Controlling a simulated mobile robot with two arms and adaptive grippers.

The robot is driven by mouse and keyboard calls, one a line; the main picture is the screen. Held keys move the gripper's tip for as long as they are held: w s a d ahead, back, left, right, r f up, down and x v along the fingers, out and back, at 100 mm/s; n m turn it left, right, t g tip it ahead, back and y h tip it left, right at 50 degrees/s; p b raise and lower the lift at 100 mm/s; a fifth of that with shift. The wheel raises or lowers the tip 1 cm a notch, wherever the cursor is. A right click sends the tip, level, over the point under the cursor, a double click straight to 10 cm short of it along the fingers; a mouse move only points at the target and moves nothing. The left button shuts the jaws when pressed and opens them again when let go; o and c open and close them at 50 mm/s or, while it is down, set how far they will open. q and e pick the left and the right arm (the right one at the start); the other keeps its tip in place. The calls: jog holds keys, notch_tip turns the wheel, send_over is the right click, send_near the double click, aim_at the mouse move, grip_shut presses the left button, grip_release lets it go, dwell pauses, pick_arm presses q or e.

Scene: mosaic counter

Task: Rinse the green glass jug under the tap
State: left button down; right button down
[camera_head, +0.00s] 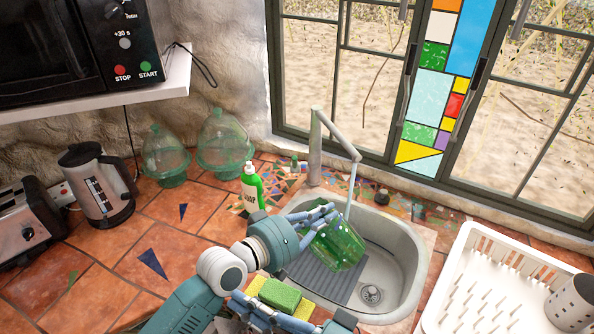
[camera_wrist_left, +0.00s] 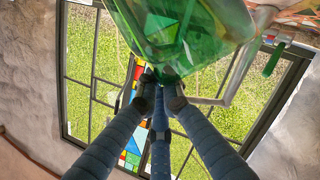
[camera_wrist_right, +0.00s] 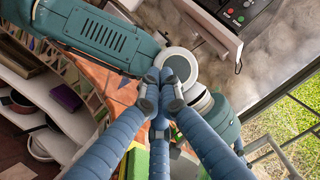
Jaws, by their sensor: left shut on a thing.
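The green glass jug (camera_head: 338,246) is held tilted over the sink (camera_head: 405,262), below the spout of the grey tap (camera_head: 316,150). A thin stream of water (camera_head: 351,190) falls from the spout towards the jug. My left gripper (camera_head: 322,216) is shut on the jug, which also fills the top of the left wrist view (camera_wrist_left: 185,30); exactly which part it grips is unclear. My right gripper (camera_head: 245,300) is low at the front, beside the sponges. Its fingertips come together in the right wrist view (camera_wrist_right: 160,90), with nothing seen between them.
Green and yellow sponges (camera_head: 280,295) lie at the sink's front left. A green soap bottle (camera_head: 251,188) stands behind my left arm. A white dish rack (camera_head: 470,262) is at the right. A kettle (camera_head: 97,185) and toaster (camera_head: 25,222) stand left. The tiled counter between is mostly clear.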

aim_at(295, 164)
jog(key=w+d+r+m+t+h, duration=0.2)
jog(key=w+d+r+m+t, duration=0.45)
jog(key=w+r+m, duration=0.55)
jog(key=w+d+f+m+t+h, duration=0.1)
jog(key=w+d+m+h, duration=0.15)
jog(key=w+m, duration=0.35)
jog(key=w+d+f+m+t+h, duration=0.1)
jog(key=w+d+m+t+h, duration=0.15)
jog(key=w+m, duration=0.25)
jog(key=w+d+f+m+g+h, duration=0.2)
jog(key=w+m+g, duration=0.15)
jog(key=w, duration=0.25)
jog(key=w+d+f+m+g+h, duration=0.2)
jog(key=w+m+h, duration=0.15)
jog(key=w, duration=0.25)
jog(key=w+a+f+n+g+h, duration=0.1)
jog(key=w+a+f+n+g, duration=0.1)
jog(key=w+f, duration=0.3)
jog(key=w+a+f+n+g+h, duration=0.2)
jog(key=w+f, duration=0.4)
jog(key=f, duration=0.5)
jog(key=shift+f+n+g, duration=0.4)
jog(key=shift+n+g, duration=0.1)
jog(key=shift+g, duration=0.25)
